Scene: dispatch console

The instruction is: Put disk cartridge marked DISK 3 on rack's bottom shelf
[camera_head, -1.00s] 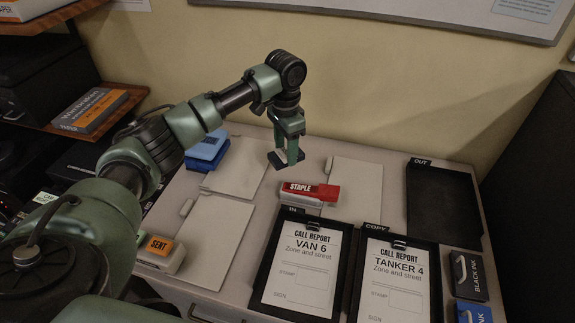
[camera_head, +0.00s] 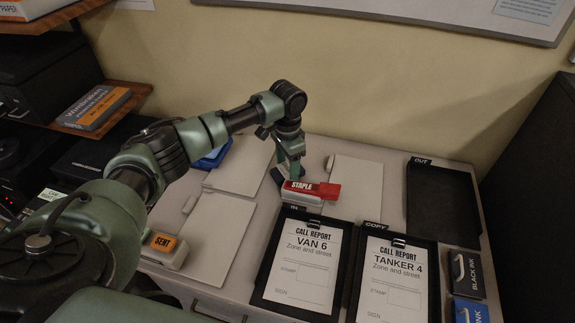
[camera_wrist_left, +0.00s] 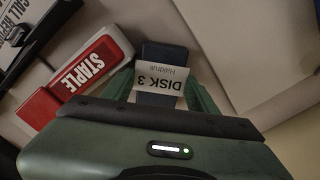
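The cartridge labelled DISK 3 (camera_wrist_left: 165,55) is dark blue with a white label in the left wrist view. It lies between the fingers of my left gripper (camera_wrist_left: 160,88), close to both. I cannot tell whether they press on it. Wooden shelves stand at the left; the lower one (camera_head: 128,100) holds a grey and orange box. I cannot tell whether they are the rack. My right gripper is out of view.
The red and white stapler (camera_head: 312,191) sits close beside my left gripper. Call-report clipboards (camera_head: 258,283) lie in front, with a black OUT tray (camera_head: 435,205) at right. A SENT stamp (camera_head: 165,250) and blue items (camera_head: 215,157) are at left.

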